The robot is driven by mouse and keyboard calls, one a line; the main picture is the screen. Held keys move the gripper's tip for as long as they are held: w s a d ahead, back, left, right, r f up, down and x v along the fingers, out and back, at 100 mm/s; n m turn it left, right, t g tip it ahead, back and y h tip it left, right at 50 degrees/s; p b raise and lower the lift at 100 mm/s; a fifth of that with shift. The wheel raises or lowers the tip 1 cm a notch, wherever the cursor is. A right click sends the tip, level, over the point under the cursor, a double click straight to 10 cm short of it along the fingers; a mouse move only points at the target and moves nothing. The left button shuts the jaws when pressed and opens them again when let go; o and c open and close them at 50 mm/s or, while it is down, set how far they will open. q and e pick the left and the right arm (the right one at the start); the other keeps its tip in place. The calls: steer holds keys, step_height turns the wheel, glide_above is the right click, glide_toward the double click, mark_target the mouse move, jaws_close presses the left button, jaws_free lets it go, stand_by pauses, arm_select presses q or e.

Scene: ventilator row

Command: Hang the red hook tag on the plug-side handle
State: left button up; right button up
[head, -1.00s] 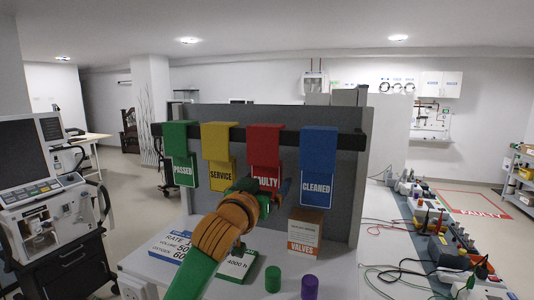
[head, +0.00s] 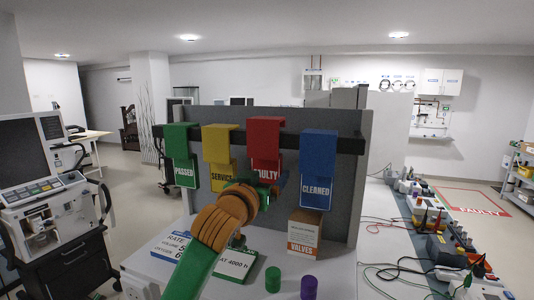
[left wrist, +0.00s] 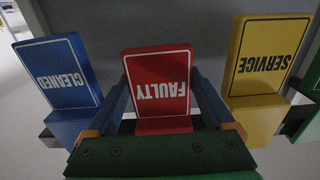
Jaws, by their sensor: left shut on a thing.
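The red FAULTY hook tag (head: 265,133) is at the black rail, between the yellow and blue tags. Its top stands higher than its neighbours' tops, and it still overlaps the rail in the head view. My left gripper (head: 264,184) is shut on its lower part. In the left wrist view the red tag (left wrist: 158,85) sits between the two blue fingers of my left gripper (left wrist: 163,100). A ventilator (head: 45,195) on a dark cart stands at the far left, with a dark looped handle (head: 105,200) on its right side. I cannot tell which handle is plug-side. My right gripper is out of view.
The green PASSED (head: 181,150), yellow SERVICE (head: 219,145) and blue CLEANED (head: 318,165) tags hang on the rail (head: 350,142). A VALVES box (head: 304,233), cards, and green (head: 272,279) and purple (head: 309,287) cylinders stand on the table. Open floor lies between table and ventilator.

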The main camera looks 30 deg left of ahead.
arm_select(q)
steer(key=shift+v, duration=0.95)
steer(key=v, duration=0.7)
steer(key=shift+b, duration=0.35)
